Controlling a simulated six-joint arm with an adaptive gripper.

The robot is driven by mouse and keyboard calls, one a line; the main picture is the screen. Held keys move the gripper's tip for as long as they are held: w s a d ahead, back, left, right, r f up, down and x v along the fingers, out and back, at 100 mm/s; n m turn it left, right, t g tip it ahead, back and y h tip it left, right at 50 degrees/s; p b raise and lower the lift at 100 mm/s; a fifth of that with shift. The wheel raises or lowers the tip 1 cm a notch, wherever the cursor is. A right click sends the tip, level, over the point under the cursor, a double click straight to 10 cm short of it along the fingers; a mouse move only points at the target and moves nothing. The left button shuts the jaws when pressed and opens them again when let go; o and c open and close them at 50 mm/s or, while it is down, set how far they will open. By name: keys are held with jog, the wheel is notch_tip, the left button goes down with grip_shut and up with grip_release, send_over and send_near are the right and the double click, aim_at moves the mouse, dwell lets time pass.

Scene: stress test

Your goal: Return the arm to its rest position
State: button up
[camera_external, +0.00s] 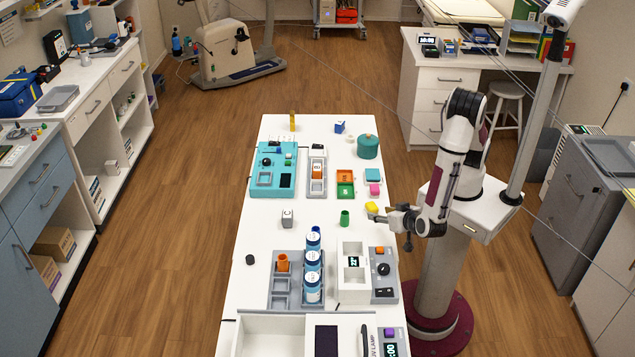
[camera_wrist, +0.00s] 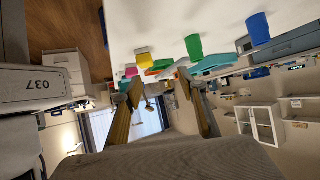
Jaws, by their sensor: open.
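My arm stands at the right side of the white table in the external view, folded at the elbow. My gripper (camera_external: 378,217) reaches left over the table's right edge, beside a yellow block (camera_external: 371,206). In the wrist view my gripper (camera_wrist: 163,92) shows two spread fingers with nothing held between them. The yellow block (camera_wrist: 142,53) shows beyond the fingertips there, and I cannot tell whether it touches one. A green cylinder (camera_external: 345,218) stands left of my gripper; a green cylinder also shows in the wrist view (camera_wrist: 194,46).
The white table (camera_external: 262,215) carries a teal device (camera_external: 273,170), a teal round container (camera_external: 368,147), a pink block (camera_external: 375,189), blue-white cans (camera_external: 313,280) in a grey rack and a device with a display (camera_external: 354,262). A pole (camera_external: 535,110) rises close behind my arm.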

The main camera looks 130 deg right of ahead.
jog(key=w+a+r+n+t+y, duration=0.25)
jog(key=w+r+t, duration=0.25)
jog(key=w, duration=0.3)
jog(key=w+a+r+n+t+y, duration=0.1)
jog(key=w+r+n+t+y, duration=0.25)
jog(key=w, duration=0.55)
jog(key=w+a+r+n+t+y, duration=0.1)
jog(key=a+r+n+t+y, duration=0.4)
jog(key=a+r, duration=0.6)
jog(key=s+a+r+n+y, duration=0.35)
jog(key=s+r+n, duration=0.3)
jog(key=s, duration=0.45)
jog(key=s+d+f+n+g+h, duration=0.1)
jog(key=s+d+f+n+g, duration=0.1)
jog(key=s, duration=0.7)
jog(key=s+d+f+n+g+h, duration=0.2)
jog(key=s+d, duration=0.3)
jog(key=s, duration=0.4)
jog(key=shift+s+d+f+g, duration=0.15)
jog(key=shift+s+f+g, duration=0.1)
jog(key=shift+g, duration=0.1)
